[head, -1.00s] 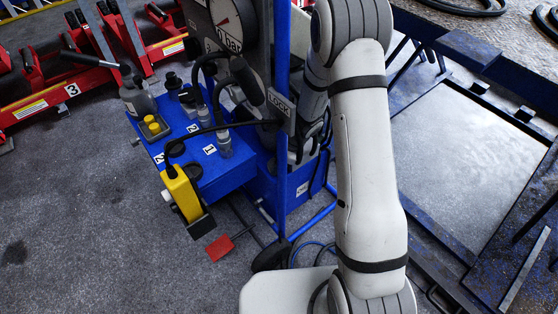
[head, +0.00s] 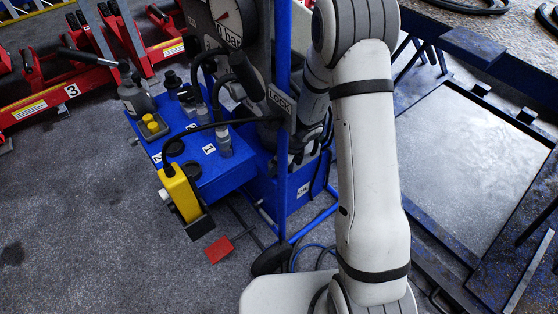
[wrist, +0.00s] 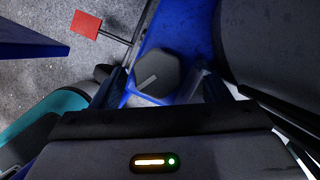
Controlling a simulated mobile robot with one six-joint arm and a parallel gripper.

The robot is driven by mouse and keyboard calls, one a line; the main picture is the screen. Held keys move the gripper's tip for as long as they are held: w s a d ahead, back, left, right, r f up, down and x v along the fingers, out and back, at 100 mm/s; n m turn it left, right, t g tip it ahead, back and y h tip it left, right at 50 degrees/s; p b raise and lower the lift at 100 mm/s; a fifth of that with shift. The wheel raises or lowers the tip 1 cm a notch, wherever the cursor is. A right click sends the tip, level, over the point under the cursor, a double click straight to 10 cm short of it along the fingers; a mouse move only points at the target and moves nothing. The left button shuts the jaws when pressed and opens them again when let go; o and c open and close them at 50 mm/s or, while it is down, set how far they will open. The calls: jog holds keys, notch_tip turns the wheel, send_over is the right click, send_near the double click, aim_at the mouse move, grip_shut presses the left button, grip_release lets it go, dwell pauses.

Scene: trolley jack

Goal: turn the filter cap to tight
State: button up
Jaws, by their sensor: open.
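The filter cap (wrist: 157,73) is a dark, many-sided cap with a pale bar mark on its top. In the wrist view it sits on blue and light parts beside a large dark cylinder. My gripper (wrist: 163,80) is open, with one finger to the left of the cap and one to the right. I cannot tell whether the fingertips reach down around the cap; no contact is clear. In the head view the cap is hidden behind the blue post and my arm.
A blue post (head: 284,150) with a LOCK plate (head: 279,101) stands close to my arm. A blue box (head: 215,180) carries bottles and a yellow pendant (head: 181,192). A red pedal (head: 219,249) sticks out low; it also shows in the wrist view (wrist: 87,24). Red jacks stand behind left.

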jog(key=p+v, duration=0.3)
jog(key=v, duration=0.4)
jog(key=shift+r+p, duration=0.3)
jog(key=shift+p, duration=0.1)
jog(key=shift+s+d, duration=0.1)
jog(key=shift+d, duration=0.05)
